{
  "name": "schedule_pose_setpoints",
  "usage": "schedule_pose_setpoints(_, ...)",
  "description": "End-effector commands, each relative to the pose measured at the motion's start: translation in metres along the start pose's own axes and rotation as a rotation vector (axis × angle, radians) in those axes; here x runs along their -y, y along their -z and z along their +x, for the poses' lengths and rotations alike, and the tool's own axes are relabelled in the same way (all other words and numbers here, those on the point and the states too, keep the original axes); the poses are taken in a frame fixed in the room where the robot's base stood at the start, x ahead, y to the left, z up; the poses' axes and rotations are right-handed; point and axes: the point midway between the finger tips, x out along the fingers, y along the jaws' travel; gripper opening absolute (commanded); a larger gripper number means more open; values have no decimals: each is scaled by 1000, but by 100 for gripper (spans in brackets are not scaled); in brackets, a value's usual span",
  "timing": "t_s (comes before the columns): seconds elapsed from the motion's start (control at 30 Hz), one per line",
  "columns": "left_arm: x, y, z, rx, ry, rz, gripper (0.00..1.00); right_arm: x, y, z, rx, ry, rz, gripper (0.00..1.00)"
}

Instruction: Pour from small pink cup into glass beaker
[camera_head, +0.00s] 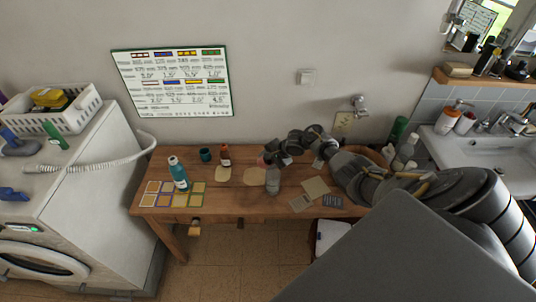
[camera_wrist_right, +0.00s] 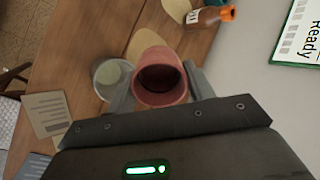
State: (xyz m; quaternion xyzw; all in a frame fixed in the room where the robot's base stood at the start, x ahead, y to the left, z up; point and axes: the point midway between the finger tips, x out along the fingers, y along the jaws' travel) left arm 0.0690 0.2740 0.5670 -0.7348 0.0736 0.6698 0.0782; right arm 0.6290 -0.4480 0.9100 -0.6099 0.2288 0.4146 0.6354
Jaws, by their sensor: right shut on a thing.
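The small pink cup (camera_wrist_right: 155,93) is between the fingers of my right gripper (camera_wrist_right: 160,92), which is shut on it. In the right wrist view I look into its dark mouth; I cannot tell what is inside. The glass beaker (camera_wrist_right: 109,76) stands on the wooden table just left of the cup in that view, partly behind a finger, with a pale greenish bottom. In the head view my right gripper (camera_head: 270,156) is above the table near its back edge, and the beaker (camera_head: 272,182) is faint below it. My left gripper is not in view.
A blue-green bottle (camera_head: 179,175), a dark teal cup (camera_head: 205,154) and an orange-brown bottle (camera_head: 225,157) stand on the table's left half. Coloured cards (camera_head: 160,195) and papers (camera_head: 316,187) lie flat. A washing machine (camera_head: 60,190) is left, a sink (camera_head: 460,148) right.

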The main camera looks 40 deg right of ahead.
Motion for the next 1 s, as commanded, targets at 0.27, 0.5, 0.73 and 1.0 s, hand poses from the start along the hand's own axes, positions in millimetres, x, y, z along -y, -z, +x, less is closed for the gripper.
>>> schedule_pose_setpoints(0.27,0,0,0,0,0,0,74,10,-2,-14,1,3,-1,31)
schedule_pose_setpoints(0.5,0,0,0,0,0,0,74,22,-6,-30,1,3,0,31)
schedule_pose_setpoints(0.73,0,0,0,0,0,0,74,34,-8,-46,0,2,-1,31)
schedule_pose_setpoints(1.0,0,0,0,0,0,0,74,41,-10,-56,-1,2,1,31)
